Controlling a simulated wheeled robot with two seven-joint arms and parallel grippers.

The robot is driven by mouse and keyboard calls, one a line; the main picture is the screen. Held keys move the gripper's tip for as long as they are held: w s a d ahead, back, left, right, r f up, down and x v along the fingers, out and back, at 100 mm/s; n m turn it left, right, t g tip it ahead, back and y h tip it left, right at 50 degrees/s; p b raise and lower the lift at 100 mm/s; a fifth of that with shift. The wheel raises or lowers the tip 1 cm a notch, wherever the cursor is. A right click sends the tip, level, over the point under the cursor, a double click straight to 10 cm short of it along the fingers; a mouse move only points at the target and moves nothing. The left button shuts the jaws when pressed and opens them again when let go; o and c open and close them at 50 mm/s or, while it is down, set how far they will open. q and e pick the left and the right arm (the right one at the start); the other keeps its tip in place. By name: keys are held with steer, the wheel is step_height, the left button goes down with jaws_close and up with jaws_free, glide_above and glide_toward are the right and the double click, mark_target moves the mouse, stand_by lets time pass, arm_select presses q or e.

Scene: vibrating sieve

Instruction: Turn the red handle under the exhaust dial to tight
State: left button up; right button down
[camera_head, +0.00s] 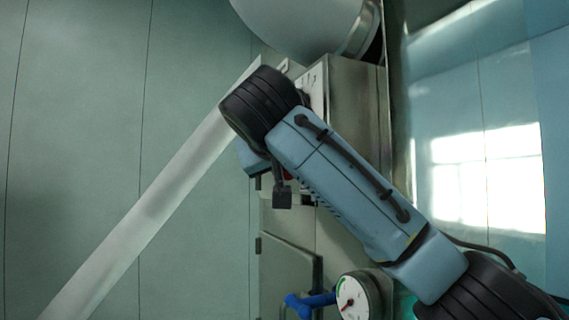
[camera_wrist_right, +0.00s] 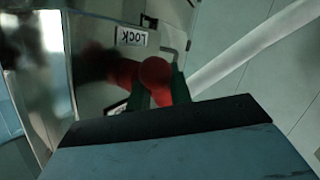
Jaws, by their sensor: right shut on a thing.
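A red handle (camera_wrist_right: 157,76) with a rounded end shows in the right wrist view. My right gripper (camera_wrist_right: 160,88) has its dark fingers on either side of the handle and is shut on it. A second, blurred red part (camera_wrist_right: 105,66) lies just left of it against the metal panel. In the head view my right arm covers most of this spot, and only a sliver of red shows beneath it. A round white dial (camera_head: 352,297) with a red and green face is low in the head view; I cannot tell if it is the exhaust dial. My left gripper is not in view.
A label reading LOCK (camera_wrist_right: 132,36) sits upside down on the panel near the handle. A blue handle (camera_head: 310,302) is beside the white dial. A pale slanted pipe (camera_head: 150,220) runs left of the metal cabinet (camera_head: 355,120). A large rounded vessel (camera_head: 300,25) hangs above.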

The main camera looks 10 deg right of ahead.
steer(key=shift+r+n+g, duration=0.15)
steer(key=shift+n+g, duration=0.45)
steer(key=shift+g, duration=0.8)
steer(key=c, duration=1.5)
jaws_free()
steer(key=shift+c, duration=0.2)
steer(key=b+v, duration=0.5)
steer(key=v, duration=0.8)
steer(key=shift+r+b, duration=0.25)
steer(key=shift+b, duration=0.05)
steer(key=shift+s+a, duration=0.1)
steer(key=shift+a, duration=0.05)
